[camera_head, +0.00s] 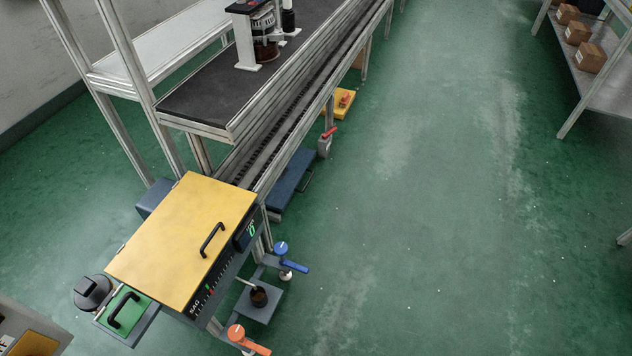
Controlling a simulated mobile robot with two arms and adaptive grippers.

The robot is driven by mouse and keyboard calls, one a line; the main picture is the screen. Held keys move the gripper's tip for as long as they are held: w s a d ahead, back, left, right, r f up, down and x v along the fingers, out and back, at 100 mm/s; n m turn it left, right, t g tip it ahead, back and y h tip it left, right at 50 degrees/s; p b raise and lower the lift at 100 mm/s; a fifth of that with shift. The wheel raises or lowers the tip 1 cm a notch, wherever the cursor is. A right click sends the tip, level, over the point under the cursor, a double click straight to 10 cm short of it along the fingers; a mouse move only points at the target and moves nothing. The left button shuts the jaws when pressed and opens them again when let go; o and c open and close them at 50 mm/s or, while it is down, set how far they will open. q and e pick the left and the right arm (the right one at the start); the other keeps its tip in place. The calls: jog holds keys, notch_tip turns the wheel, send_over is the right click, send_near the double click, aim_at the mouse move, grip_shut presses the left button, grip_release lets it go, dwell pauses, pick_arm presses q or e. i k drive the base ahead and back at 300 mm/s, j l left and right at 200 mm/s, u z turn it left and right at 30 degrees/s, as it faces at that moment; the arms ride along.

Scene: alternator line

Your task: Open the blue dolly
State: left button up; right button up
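A flat dark-blue unit with a dark bar handle (305,181) sits low under the conveyor line, near the floor. It looks like the blue dolly (287,186); the conveyor frame above hides part of it. I cannot tell from here whether it is open or shut. Neither of my grippers shows in the head view.
A machine with a yellow lid (185,238) and black handle stands in front at the left. Blue (292,265) and orange (247,341) levers stick out beside it. A yellow unit (338,104) lies further along. A shelf with boxes (590,57) stands right. The green floor between is clear.

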aim_at(278, 199)
jog(key=i+l+u, duration=0.1)
jog(key=l, duration=0.25)
jog(key=i+l+u, duration=0.25)
jog(key=i+l, duration=0.15)
jog(key=l, duration=0.3)
jog(key=i+l+u, duration=0.15)
jog(key=l, duration=0.25)
jog(key=i+l+u, duration=0.1)
jog(key=l, duration=0.25)
jog(key=i+l+u, duration=0.15)
jog(key=l, duration=0.25)
